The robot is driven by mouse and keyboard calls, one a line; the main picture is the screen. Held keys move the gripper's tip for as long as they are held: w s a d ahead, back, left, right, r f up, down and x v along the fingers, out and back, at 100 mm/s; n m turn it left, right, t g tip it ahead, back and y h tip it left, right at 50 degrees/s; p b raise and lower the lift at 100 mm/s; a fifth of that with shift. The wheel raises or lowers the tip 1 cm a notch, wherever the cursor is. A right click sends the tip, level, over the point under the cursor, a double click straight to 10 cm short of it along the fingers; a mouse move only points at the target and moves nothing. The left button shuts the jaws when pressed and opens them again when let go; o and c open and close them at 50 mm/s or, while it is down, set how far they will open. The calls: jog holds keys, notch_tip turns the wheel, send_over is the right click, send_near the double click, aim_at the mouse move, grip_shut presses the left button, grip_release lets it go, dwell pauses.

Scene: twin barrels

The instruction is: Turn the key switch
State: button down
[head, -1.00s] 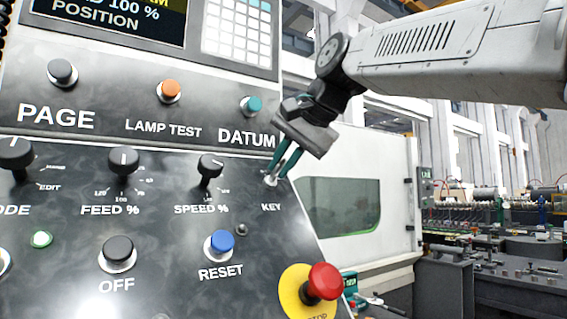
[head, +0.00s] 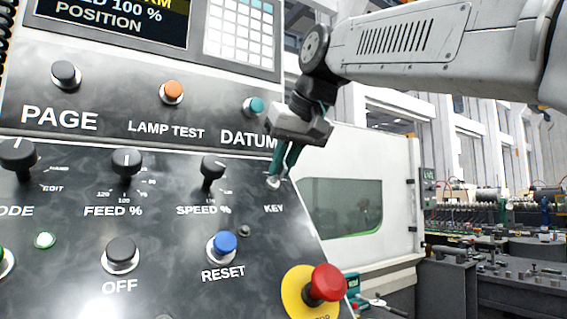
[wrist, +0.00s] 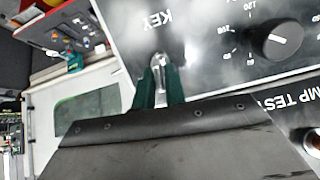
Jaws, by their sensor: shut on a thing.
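The key switch (head: 273,182) is a small silvery fitting on the dark sloped control panel, just above the "KEY" label in the head view. My gripper (head: 279,174) comes down to it from above, with its green fingers shut on the key. In the wrist view, the key switch (wrist: 159,60) shows as a bright metal piece between the tips of the green fingers (wrist: 159,76). The fingers hide part of the key, and its exact angle is hard to tell.
The speed knob (head: 212,170) is left of the key. The blue reset button (head: 222,243) and the red emergency stop (head: 327,283) are below. The teal datum button (head: 253,107) is above, close to my gripper.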

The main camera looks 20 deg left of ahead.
jog(key=shift+n, duration=0.5)
jog(key=c, duration=1.6)
grip_release()
jog(key=shift+o, duration=0.2)
jog(key=v, duration=0.8)
